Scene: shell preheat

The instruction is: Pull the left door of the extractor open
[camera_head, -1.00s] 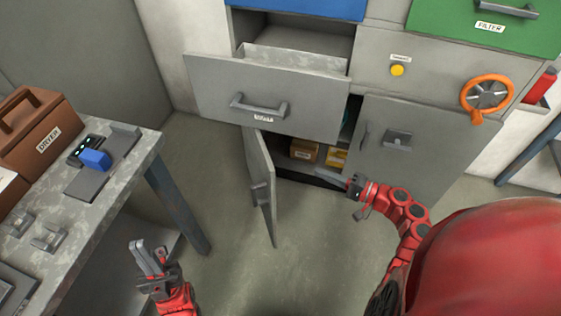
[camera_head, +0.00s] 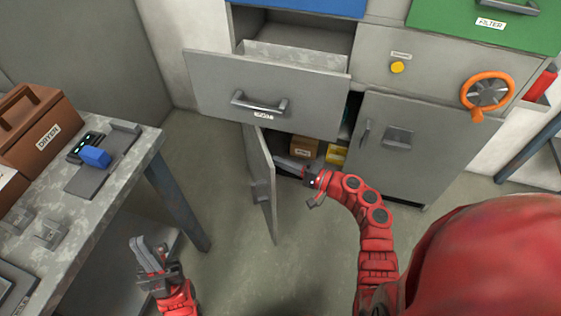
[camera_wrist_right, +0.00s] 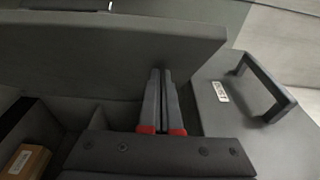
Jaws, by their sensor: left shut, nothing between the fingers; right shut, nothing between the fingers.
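The left door (camera_head: 260,180) of the extractor is a grey panel standing well ajar below the pulled-out drawer, with a handle on its outer face. My right gripper (camera_head: 280,161) is shut and empty in the doorway, its fingertips close to the door's inner face; I cannot tell if they touch. In the right wrist view the shut fingers (camera_wrist_right: 160,74) point at a grey panel (camera_wrist_right: 100,45), which looks like this door. My left gripper (camera_head: 139,241) is shut and empty, low at the left, apart from the door.
The open drawer (camera_head: 220,95) overhangs the door; its handle also shows in the right wrist view (camera_wrist_right: 265,90). The right door (camera_head: 405,150) is shut. Small boxes (camera_head: 305,146) lie inside the cabinet. A workbench (camera_head: 120,170) stands left, with clear floor between it and the door.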

